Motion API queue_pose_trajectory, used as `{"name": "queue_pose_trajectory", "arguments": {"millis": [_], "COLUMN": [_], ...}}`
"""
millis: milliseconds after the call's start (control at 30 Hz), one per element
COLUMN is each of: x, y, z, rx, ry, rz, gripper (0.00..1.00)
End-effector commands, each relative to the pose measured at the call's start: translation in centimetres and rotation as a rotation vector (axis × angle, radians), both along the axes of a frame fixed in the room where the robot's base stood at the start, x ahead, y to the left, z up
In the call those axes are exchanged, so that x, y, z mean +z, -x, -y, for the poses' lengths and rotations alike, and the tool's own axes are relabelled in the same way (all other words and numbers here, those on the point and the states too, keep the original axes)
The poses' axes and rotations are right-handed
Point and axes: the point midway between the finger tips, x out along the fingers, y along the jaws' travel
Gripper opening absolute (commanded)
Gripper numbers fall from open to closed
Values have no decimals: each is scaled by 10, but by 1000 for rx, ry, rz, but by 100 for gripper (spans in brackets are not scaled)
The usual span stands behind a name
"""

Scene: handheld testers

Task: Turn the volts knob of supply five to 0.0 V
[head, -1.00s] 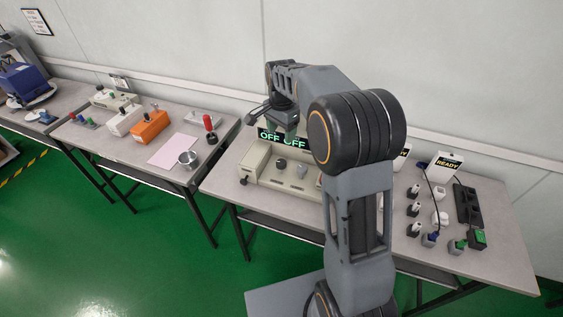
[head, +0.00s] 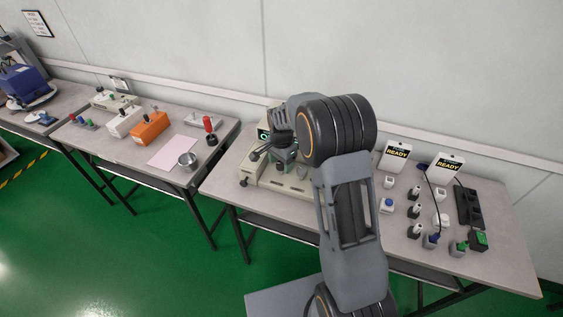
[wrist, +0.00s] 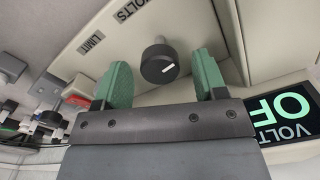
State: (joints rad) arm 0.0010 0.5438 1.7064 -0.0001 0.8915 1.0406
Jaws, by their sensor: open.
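The power supply (head: 248,166) is a beige box on the middle table, mostly hidden behind my arm in the head view. In the wrist view its panel carries a dark round knob (wrist: 159,64) with a white pointer mark, near printed VOLTS and LIMIT labels. The knob lies between and beyond the two green fingertips of my gripper (wrist: 161,80), with a gap on each side. My gripper is open and empty. A lit green display (wrist: 290,107) labelled VOLTS shows letters starting "OF", upside down and cut off at the right edge. My gripper in the head view (head: 284,155) is over the supply.
READY signs (head: 396,154), small bottles, plugs and a black power strip (head: 468,206) stand on the right of the table.

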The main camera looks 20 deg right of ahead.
Motion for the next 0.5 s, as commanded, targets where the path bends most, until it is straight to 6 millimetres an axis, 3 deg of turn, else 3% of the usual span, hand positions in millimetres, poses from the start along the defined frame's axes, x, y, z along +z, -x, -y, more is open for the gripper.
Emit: {"name": "queue_pose_trajectory", "arguments": {"millis": [267, 500], "x": [-1, -1], "y": [0, 0], "z": [0, 0], "rx": [0, 0], "ry": [0, 0], "rz": [0, 0], "gripper": [65, 43]}}
